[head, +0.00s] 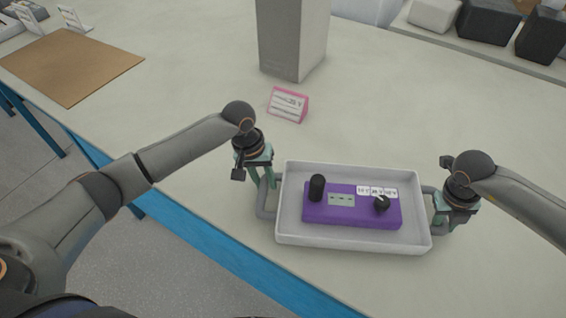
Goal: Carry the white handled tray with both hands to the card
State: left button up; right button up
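The white tray (352,245) with grey side handles is at the lower middle right, near the table's front edge. A purple box (352,220) with black knobs and a label lies in it. My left gripper (262,184) has its green fingers on either side of the tray's left handle (265,210). My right gripper (444,216) is at the right handle (428,190), its fingers partly hidden. I cannot tell whether either is closed on its handle, or whether the tray touches the table. A small pink-edged card (287,105) stands beyond the tray's left end.
A grey square column (292,40) stands behind the small card. A brown board (72,65) lies at the far left, with small white signs (75,18) behind it. Dark and pale blocks (487,18) sit on a ledge at the back right.

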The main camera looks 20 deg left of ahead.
pick_arm(q)
jog(key=o, duration=0.3)
jog(key=shift+r, duration=0.1)
pick_arm(e)
jog(key=o, duration=0.3)
jog(key=shift+r, duration=0.1)
pick_arm(q)
jog(key=shift+o, duration=0.2)
pick_arm(e)
jog(key=shift+o, duration=0.2)
jog(key=shift+r, duration=0.1)
pick_arm(q)
notch_tip(320, 180, up, 12)
jog(key=a, duration=0.2)
jog(key=shift+s+a, duration=0.15)
jog(key=shift+s, duration=0.1)
pick_arm(e)
notch_tip(320, 180, up, 12)
jog(key=a, duration=0.2)
jog(key=shift+s+a+f, duration=0.15)
jog(key=shift+s+f, duration=0.05)
jog(key=shift+s, duration=0.05)
pick_arm(q)
jog(key=a+p, duration=0.2)
jog(key=a, duration=0.4)
jog(key=shift+p, duration=0.35)
pick_arm(e)
notch_tip(320, 180, up, 3)
jog(key=shift+f, duration=0.2)
